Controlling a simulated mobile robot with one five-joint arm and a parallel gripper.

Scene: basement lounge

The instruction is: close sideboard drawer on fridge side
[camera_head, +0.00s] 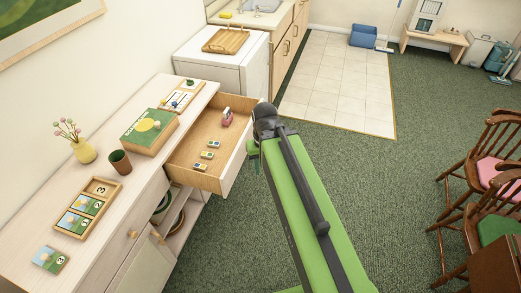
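The sideboard (110,229) is a long pale wood cabinet along the left wall. Its drawer (239,158) at the far end, on the side of the white appliance, is pulled well out. Inside the drawer lie a small pink item (227,117) and several small coloured blocks (207,155). My green and black arm reaches up from the bottom, and its bent dark joint is close to the drawer's front right corner. My gripper's fingers are hidden behind the arm. I cannot tell whether anything touches the drawer front.
A green box (149,131), brown cup (120,162), flower vase (82,150) and wooden number tray (87,207) stand on the sideboard. The white appliance (212,64) stands beyond it with a tray (228,39) on top. Wooden chairs (488,167) are at right; green carpet lies between.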

